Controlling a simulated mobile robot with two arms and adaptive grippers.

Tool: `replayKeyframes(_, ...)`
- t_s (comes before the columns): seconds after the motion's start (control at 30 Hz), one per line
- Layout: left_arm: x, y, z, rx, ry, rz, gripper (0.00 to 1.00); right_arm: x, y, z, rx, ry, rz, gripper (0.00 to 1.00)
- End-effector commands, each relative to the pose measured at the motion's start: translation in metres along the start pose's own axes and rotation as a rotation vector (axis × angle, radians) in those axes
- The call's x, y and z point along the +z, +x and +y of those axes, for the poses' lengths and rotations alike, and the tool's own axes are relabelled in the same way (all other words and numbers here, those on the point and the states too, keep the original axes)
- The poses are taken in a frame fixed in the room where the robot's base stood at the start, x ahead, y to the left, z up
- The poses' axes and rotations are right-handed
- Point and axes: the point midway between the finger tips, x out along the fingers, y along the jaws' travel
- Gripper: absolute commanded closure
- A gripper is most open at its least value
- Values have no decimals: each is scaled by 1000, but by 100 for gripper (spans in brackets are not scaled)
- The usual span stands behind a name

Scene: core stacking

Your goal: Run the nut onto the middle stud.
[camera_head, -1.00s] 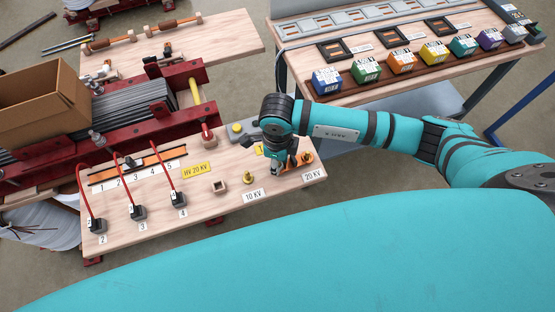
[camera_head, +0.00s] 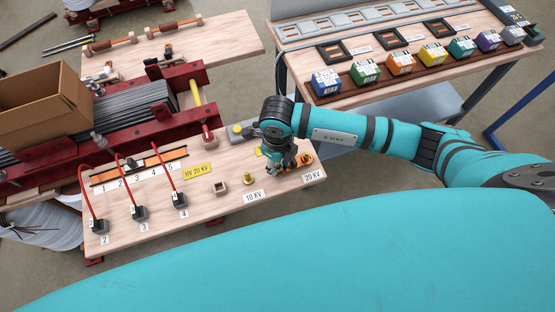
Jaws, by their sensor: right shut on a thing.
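My right gripper (camera_head: 287,170) points down over the right end of the near wooden board (camera_head: 215,206). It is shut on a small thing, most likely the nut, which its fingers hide. It works at an orange-brown metal plate (camera_head: 306,159) behind the 20 KV label. The plate's studs are mostly covered by the gripper, so I cannot tell the middle stud or whether the nut touches it. A brass fitting (camera_head: 249,178) stands upright to the left, behind the 10 KV label. My left gripper is not in view.
Black connectors (camera_head: 138,212) with red cables stand on the board's left part. A small square wooden piece (camera_head: 220,188) sits left of the brass fitting. A red-framed core stack (camera_head: 140,110) lies behind. Coloured boxes (camera_head: 400,64) line the table at the back right.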

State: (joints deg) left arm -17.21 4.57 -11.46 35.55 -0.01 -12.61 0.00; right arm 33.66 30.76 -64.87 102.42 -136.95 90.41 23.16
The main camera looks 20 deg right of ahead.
Motion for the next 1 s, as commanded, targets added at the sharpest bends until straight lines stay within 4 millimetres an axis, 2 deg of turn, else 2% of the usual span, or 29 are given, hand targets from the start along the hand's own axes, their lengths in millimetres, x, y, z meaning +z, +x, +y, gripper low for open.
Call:
replayKeyframes(0.37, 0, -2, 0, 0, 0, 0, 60, 0, 0, 0, 0, 65, 2, 100)
replayKeyframes(0.6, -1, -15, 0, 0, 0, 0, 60, 0, -2, 1, 1, 361, 2, 100)
replayKeyframes(0.7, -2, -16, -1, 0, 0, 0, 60, 0, -1, 0, 1, 435, 1, 100)
replayKeyframes(1.0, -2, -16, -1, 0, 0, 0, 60, 0, 0, 0, 0, 455, 1, 100)
